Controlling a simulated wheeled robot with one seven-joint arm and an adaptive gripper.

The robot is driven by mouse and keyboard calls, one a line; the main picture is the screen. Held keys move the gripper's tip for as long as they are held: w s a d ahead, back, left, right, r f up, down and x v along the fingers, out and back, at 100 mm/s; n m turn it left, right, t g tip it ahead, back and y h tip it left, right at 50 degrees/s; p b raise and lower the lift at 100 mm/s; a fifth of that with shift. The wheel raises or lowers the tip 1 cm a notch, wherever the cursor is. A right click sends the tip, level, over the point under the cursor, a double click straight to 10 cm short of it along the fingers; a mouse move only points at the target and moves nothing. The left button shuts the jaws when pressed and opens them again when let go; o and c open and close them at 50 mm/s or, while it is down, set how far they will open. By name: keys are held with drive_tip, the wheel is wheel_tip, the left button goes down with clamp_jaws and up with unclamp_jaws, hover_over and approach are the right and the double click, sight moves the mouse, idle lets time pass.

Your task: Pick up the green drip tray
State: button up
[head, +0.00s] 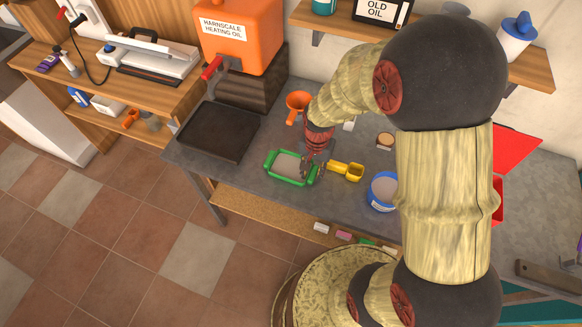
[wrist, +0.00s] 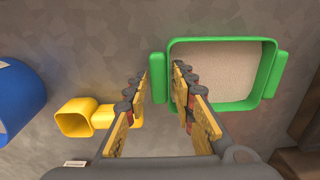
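The green drip tray (head: 286,179) lies on the grey workbench, a shallow rectangle with side handles and a beige, grainy filling. In the wrist view the tray (wrist: 222,41) is at the upper right, and its left handle (wrist: 157,78) shows in the gap between my fingertips. My gripper (head: 313,170) points down at the tray's right end in the head view. In the wrist view my gripper (wrist: 162,76) is open and empty, its right finger overlapping the tray's near edge. I cannot tell whether the fingers touch the tray or are still above it.
A yellow scoop (head: 345,171) lies right of the tray, with a blue tub (head: 382,192) beyond it. A black pan (head: 218,131) is to the left. An orange funnel (head: 296,104) and the orange oil tank (head: 240,40) stand behind. The bench's front edge is close.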

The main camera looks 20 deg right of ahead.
clamp_jaws()
idle(0.6)
drive_tip(key=shift+r, duration=0.45)
wheel_tip(320, 180, up, 2)
drive_tip(key=shift+r+p, duration=0.15)
drive_tip(key=shift+p, duration=0.65)
drive_tip(key=s+r+p, duration=0.4)
drive_tip(key=s+r, duration=0.6)
drive_tip(key=s, duration=0.4)
drive_tip(key=shift+d, duration=0.15)
